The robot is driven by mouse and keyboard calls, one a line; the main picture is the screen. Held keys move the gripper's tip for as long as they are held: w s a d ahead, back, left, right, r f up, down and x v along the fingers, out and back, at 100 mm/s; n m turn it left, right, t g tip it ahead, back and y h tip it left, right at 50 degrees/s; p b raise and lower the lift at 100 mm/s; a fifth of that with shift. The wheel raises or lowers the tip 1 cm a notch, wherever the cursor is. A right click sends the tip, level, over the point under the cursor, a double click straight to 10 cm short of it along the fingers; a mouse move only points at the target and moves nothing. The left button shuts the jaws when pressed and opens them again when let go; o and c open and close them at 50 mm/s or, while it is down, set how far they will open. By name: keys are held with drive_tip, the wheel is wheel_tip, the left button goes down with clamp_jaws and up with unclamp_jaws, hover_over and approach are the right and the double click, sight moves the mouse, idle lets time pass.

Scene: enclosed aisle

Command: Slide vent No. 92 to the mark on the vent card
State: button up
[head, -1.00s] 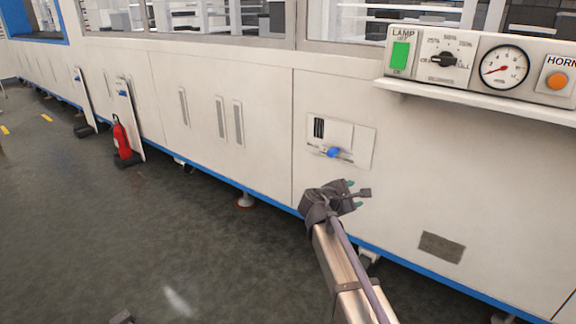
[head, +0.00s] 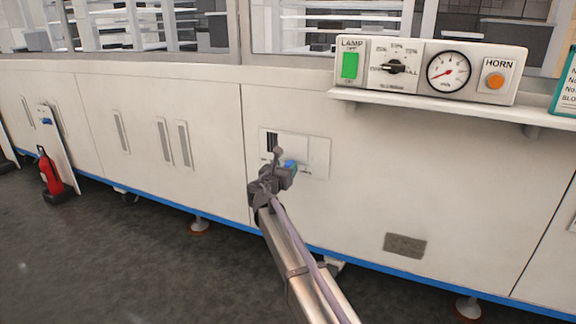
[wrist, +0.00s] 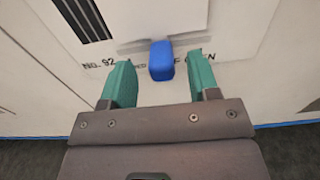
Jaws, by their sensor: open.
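Vent No. 92 is a white panel (head: 318,157) on the wall with dark slots at its left; the slots (wrist: 82,18) and the print "NO. 92" show in the wrist view. Its blue slider knob (wrist: 161,60) stands between the tips of my gripper (wrist: 160,78), slightly beyond them, with a gap on each side. My gripper (head: 280,175) is open and empty; it partly covers the knob (head: 291,165) and the slots in the head view. A teal-edged card (head: 566,85) is cut off at the right edge; its text cannot be read fully.
A shelf (head: 440,106) above right of the vent bears a control box (head: 425,70) with lamp switch, dial, gauge and horn button. A dark grille (head: 405,246) is low on the wall. A red extinguisher (head: 50,172) stands far left.

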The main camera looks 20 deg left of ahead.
sight(290, 154)
drive_tip(key=shift+w, duration=1.5)
clamp_jaws()
drive_tip(key=shift+d, duration=0.15)
